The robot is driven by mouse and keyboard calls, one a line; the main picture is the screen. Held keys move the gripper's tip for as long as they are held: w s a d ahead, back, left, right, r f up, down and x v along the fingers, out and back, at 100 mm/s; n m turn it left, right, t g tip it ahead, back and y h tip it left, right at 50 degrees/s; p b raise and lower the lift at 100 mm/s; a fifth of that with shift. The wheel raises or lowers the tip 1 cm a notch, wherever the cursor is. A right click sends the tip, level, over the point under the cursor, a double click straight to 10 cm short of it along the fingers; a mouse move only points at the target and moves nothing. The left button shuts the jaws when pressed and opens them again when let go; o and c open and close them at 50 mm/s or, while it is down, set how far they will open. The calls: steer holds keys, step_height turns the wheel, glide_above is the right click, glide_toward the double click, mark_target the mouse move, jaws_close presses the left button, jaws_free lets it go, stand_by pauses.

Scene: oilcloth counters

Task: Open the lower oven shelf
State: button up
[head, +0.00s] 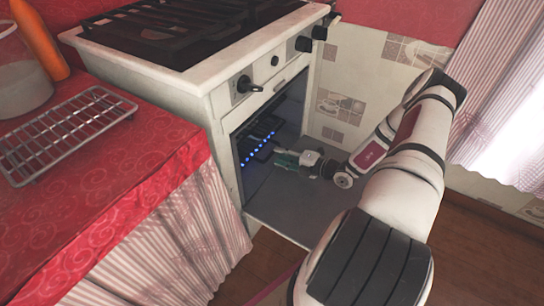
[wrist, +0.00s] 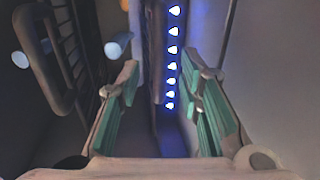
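A white stove has its oven door (head: 285,205) folded down, leaving the oven cavity open. Inside, dark racks (head: 262,128) show near a row of small blue lights (head: 258,151). My gripper (head: 284,159) is above the lowered door, at the oven opening. In the wrist view my gripper (wrist: 160,105) has its green-padded fingers apart with nothing held between them. The blue lights (wrist: 171,50) line up ahead between the fingers, beside a dark upright bar (wrist: 156,45). A dark wire rack (wrist: 45,65) is at the left. Which rack is the lower shelf is hard to tell.
Burner grates (head: 185,25) and knobs (head: 244,84) are on the stove. Left is a red-covered counter (head: 120,190) with a wire cooling rack (head: 65,135), a glass container (head: 18,75) and an orange bottle (head: 40,40). A tiled wall (head: 375,75) stands right of the stove.

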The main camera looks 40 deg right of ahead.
mark_target(272, 152)
steer(key=shift+b+x, duration=0.55)
steer(key=shift+x, duration=1.7)
jaws_close()
